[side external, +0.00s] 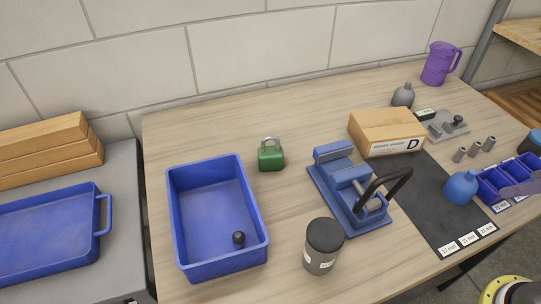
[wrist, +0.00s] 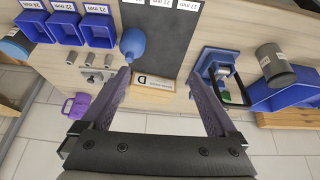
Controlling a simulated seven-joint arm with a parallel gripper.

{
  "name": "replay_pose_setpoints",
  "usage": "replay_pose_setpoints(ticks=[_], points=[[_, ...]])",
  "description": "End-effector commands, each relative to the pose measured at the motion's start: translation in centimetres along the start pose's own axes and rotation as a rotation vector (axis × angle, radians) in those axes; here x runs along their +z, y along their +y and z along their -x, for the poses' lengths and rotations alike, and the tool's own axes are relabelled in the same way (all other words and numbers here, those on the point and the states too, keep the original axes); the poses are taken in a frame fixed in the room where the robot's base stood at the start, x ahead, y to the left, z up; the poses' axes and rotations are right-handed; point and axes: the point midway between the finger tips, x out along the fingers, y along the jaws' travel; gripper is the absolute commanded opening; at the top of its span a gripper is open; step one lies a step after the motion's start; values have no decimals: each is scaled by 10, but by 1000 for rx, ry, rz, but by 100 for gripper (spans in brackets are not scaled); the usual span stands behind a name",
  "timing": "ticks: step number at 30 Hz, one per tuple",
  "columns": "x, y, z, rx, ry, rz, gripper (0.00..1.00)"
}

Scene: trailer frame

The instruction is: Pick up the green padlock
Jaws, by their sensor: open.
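The green padlock (side external: 271,158) stands upright on the wooden table in the side external view, with its grey shackle on top. It is between the blue tray and the blue clamp-like fixture, apart from both. In the wrist view a small green patch (wrist: 226,97) shows beside the right finger, partly hidden; it looks like the padlock. My gripper (wrist: 160,75) is open and empty in the wrist view, its two fingers wide apart with the cardboard box beyond them. I cannot make out the gripper clearly in the side external view.
Near the padlock are the blue tray (side external: 177,222) with a black knob, the blue fixture (side external: 344,193) with a raised black handle, and a dark canister (side external: 322,246). A cardboard box (side external: 384,133), blue bottle (side external: 460,188) and blue bins lie farther right. Table behind the padlock is clear.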

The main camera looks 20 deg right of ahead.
Motion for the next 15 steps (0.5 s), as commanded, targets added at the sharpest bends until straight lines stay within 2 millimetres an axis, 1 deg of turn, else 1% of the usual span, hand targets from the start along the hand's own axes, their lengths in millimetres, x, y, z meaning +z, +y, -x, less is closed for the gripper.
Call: replay_pose_setpoints(ticks=[2, 3, 5, 7, 10, 14, 15], points=[[0, 0, 0, -2, 2, 50, 94], [-4, -1, 2, -5, 13, 88, 94], [-19, -3, 12, -11, 51, 157, 94], [-45, -6, 23, -19, 90, 253, 94], [-85, -15, 32, -42, 122, 397, 94], [-142, -35, 34, -83, 154, 585, 94], [-161, -43, 31, -99, 162, 647, 94]])
